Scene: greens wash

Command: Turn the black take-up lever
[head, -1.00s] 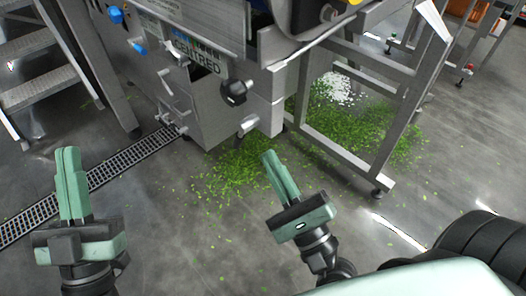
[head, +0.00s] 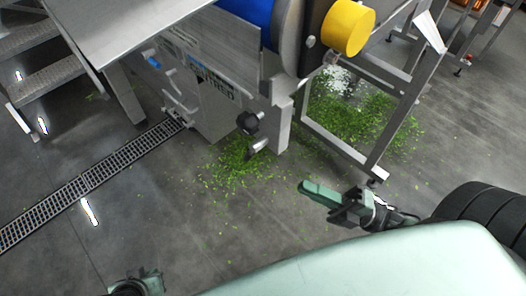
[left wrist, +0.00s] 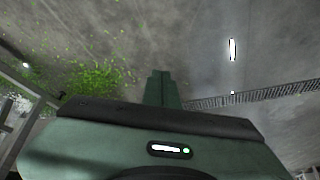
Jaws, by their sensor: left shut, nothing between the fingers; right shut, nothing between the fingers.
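A black knobbed handle (head: 248,122) sticks out from the lower corner of the steel machine (head: 215,100) in the head view. It looks like the take-up lever. A grey metal handle (head: 257,147) is just below it. My right gripper (head: 306,186) is shut and empty, below and to the right of the handle and apart from it, its fingers pointing left. My left gripper (head: 140,284) is mostly cut off at the bottom edge of the head view. In the left wrist view its green fingers (left wrist: 162,88) are shut and empty, with floor beyond. The lever is not identifiable there.
Green leaf scraps (head: 235,170) litter the floor under the machine. A steel frame (head: 335,148) stands at the right, below a yellow drum end (head: 348,27). A floor drain grate (head: 90,185) and metal steps (head: 40,75) are at the left. The middle floor is open.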

